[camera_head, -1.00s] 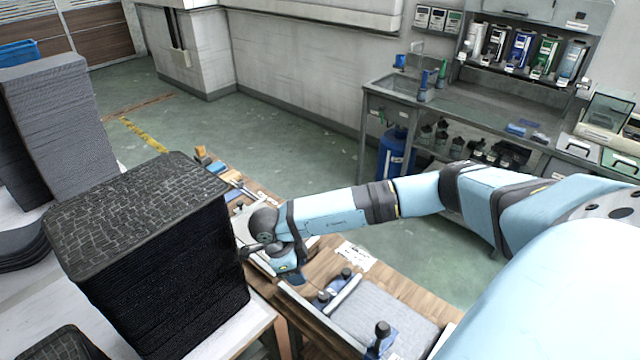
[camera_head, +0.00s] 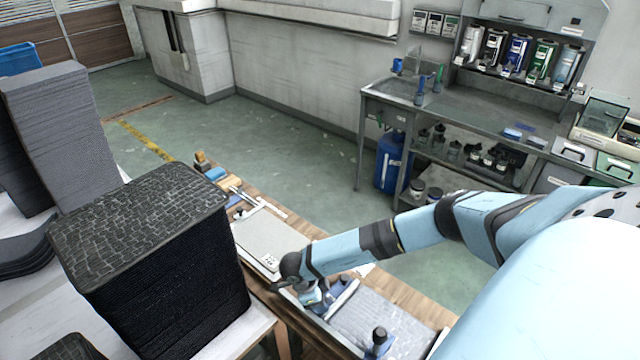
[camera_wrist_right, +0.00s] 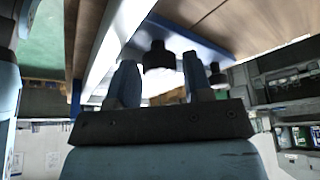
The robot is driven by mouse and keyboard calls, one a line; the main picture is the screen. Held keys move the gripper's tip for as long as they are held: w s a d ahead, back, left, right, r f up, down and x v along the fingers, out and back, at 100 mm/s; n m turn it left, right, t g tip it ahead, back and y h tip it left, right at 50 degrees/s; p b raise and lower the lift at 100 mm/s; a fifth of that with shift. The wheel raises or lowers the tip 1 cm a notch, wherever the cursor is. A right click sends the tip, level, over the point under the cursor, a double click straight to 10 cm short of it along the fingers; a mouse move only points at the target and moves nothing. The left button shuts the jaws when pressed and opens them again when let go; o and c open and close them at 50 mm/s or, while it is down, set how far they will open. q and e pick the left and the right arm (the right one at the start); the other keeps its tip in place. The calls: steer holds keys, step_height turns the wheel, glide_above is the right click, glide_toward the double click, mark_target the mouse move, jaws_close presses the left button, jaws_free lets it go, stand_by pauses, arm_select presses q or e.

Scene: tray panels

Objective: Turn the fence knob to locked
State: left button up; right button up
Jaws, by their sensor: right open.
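My right gripper (camera_wrist_right: 160,82) is open in the right wrist view. A black knob (camera_wrist_right: 158,57) on a blue bracket (camera_wrist_right: 195,38) shows between and just beyond its two fingertips; I cannot tell whether they touch it. A second dark knob (camera_wrist_right: 216,76) is right of the fingers. A pale fence bar (camera_wrist_right: 112,45) runs along the left. In the head view the right gripper (camera_head: 314,298) is low over the fence, largely hiding the bracket. A black-topped knob (camera_head: 380,335) stands at the near end of the grey panel. My left gripper is not in view. The knob's lock setting is unreadable.
A tall stack of dark textured panels (camera_head: 150,270) stands close left of the right gripper. A grey panel (camera_head: 385,315) lies on the wooden bench, and a pale tray (camera_head: 270,240) lies behind the gripper. Tools (camera_head: 240,195) lie at the bench's far end.

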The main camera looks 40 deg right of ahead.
steer(key=shift+c, duration=0.2)
steer(key=c, duration=0.6)
